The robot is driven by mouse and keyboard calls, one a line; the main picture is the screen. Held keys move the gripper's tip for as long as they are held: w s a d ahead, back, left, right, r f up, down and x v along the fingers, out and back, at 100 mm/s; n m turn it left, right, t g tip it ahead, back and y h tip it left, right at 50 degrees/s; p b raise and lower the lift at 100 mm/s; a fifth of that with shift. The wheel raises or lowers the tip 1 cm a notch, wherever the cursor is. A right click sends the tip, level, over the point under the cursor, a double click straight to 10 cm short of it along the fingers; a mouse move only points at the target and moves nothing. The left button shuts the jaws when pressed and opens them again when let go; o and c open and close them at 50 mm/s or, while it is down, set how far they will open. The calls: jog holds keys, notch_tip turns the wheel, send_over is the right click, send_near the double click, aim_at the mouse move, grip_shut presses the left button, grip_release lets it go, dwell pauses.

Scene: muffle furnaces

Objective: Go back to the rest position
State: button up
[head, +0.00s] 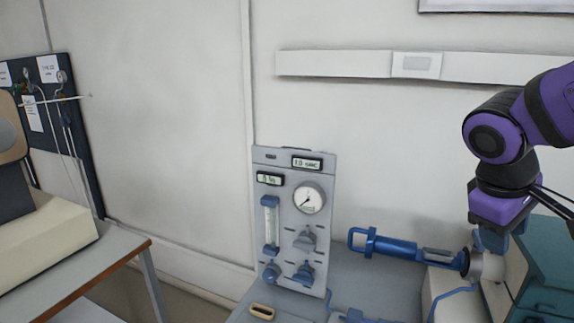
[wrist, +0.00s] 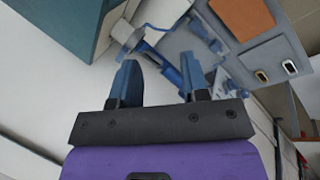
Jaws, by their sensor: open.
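My gripper (head: 491,240) is at the right of the head view, under my purple and black arm. It points down near the round grey end of a blue handled tube (head: 395,247), which lies level over the bench. In the wrist view my gripper (wrist: 158,75) shows two blue fingers spread apart with nothing between them. The blue tube and its fittings (wrist: 196,72) lie beyond the fingertips there. I cannot tell from these views whether a finger touches the tube's end.
A grey panel (head: 326,230) with a dial and knobs stands on the bench, left of the tube. A teal furnace (head: 545,262) is close at the right; it also shows in the wrist view (wrist: 58,22). A table (head: 105,255) stands at left. The wall between is bare.

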jog(key=s+a+r+m+t+y, duration=0.2)
jog(key=s+r+m+t+y, duration=0.2)
jog(key=s, duration=0.3)
jog(key=shift+a+r+m, duration=0.4)
jog(key=shift+r, duration=0.1)
